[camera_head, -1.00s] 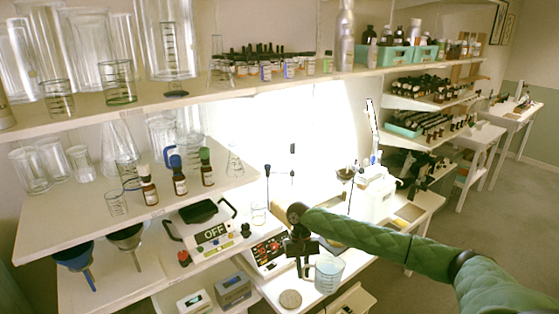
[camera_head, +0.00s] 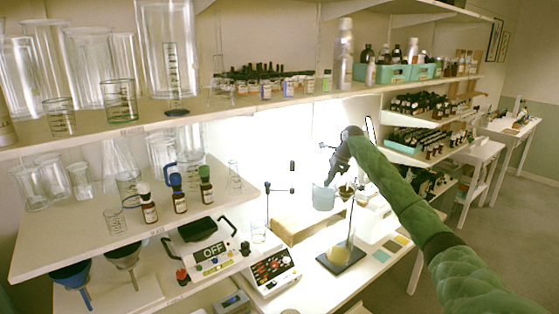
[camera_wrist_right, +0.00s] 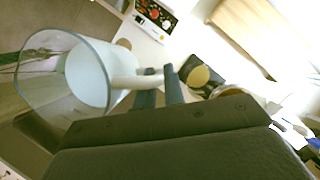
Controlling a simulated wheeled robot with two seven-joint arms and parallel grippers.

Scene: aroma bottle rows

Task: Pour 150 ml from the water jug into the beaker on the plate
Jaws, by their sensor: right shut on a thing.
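The water jug (camera_head: 323,198), clear with pale blue water in it, hangs in the air above the bench. My right gripper (camera_head: 331,178) is shut on its handle. In the right wrist view the jug (camera_wrist_right: 62,72) fills the left side and its handle runs between the fingers (camera_wrist_right: 160,82). A small clear beaker (camera_head: 258,232) stands at the back of the white plate device (camera_head: 272,272) with red knobs, left of and below the jug. The jug is apart from the beaker. My left gripper is not in view.
A thin rod stand (camera_head: 267,205) rises behind the beaker. A stand with a yellowish flask (camera_head: 340,255) is on the bench to the right. The glassware shelf (camera_head: 130,215) overhangs on the left.

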